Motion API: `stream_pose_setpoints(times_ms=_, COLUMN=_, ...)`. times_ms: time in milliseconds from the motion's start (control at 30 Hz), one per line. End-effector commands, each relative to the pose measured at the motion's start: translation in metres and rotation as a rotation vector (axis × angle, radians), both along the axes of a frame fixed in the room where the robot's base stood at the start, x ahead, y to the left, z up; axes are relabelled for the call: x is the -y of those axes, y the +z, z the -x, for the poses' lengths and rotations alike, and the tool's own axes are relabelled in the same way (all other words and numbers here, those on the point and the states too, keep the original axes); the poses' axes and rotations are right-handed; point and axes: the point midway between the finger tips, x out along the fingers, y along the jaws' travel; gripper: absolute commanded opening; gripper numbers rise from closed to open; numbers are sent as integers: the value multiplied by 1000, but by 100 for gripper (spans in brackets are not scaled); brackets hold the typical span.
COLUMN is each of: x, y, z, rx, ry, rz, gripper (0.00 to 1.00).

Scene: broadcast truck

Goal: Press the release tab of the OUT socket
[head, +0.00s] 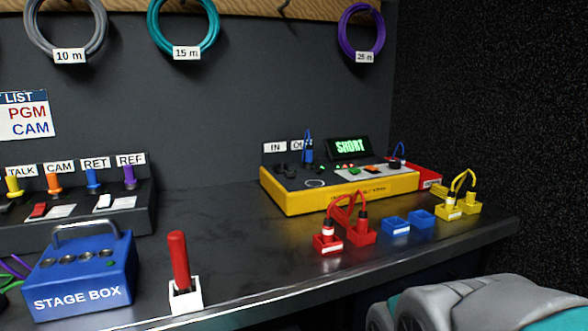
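The yellow tester box (335,197) stands on the dark counter, with a screen (349,147) reading SHORT in green. At its back left are an IN label (274,147) and a second label (297,146), partly hidden, which starts with O. A blue plug (309,150) with a blue cable stands upright in front of the second label, apparently in the OUT socket. The socket itself is hidden or too small to make out, and I cannot pick out its release tab. Another blue cable end (398,157) is at the box's right side.
Red holders (328,245), blue holders (396,226) and yellow holders (447,212) line the counter before and right of the tester. A red-handled tool (179,260) stands in a white holder near the front edge. The blue stage box (82,275) is left. Clear counter lies between.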

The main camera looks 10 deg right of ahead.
Motion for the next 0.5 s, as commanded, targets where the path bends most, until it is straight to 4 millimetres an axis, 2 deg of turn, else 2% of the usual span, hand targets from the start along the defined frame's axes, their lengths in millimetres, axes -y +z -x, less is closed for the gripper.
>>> stream_pose_setpoints(times_ms=33, x=0, y=0, z=0, rx=0, ry=0, rz=0, gripper=12)
stream_pose_setpoints(times_ms=167, x=0, y=0, z=0, rx=0, ry=0, rz=0, gripper=0)
stream_pose_setpoints(times_ms=500, x=0, y=0, z=0, rx=0, ry=0, rz=0, gripper=0)
